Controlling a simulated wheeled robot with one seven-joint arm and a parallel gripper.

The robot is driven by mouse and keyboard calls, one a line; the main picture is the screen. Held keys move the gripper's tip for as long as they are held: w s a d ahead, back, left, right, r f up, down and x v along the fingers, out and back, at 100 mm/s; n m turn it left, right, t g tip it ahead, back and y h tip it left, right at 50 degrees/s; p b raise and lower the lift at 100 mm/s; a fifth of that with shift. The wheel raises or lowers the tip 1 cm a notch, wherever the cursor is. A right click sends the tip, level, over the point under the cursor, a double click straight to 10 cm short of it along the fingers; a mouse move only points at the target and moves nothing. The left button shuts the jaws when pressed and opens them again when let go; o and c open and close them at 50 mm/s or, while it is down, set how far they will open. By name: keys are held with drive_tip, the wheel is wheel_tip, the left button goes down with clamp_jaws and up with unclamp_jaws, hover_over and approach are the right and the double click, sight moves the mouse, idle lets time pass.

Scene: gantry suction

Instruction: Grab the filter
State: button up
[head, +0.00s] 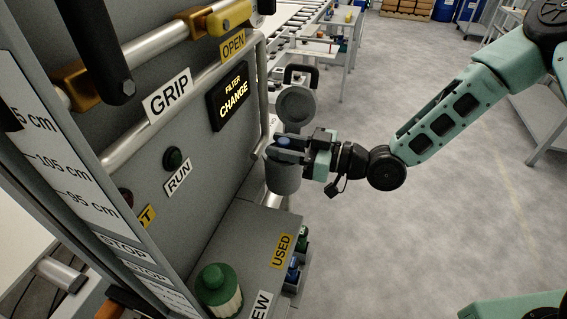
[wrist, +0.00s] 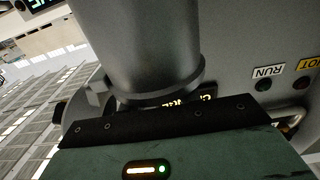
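A grey cup-shaped housing (head: 284,176) stands out from the machine's side, with its round lid (head: 296,104) swung up behind it. A blue-topped filter (head: 285,141) shows at the housing's mouth. My gripper (head: 287,147) is at the mouth from the right, its dark fingers on either side of the blue top. I cannot tell whether they touch it or have closed on it. In the wrist view a large grey cylinder (wrist: 140,45) fills the middle, and the fingertips are hidden. A green-capped filter (head: 217,285) stands on the shelf near the NEW label.
The grey machine panel (head: 195,115) with a FILTER CHANGE display (head: 233,95) and long grip bars rises at left. Open floor lies to the right.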

clamp_jaws()
drive_tip(key=shift+r, duration=0.15)
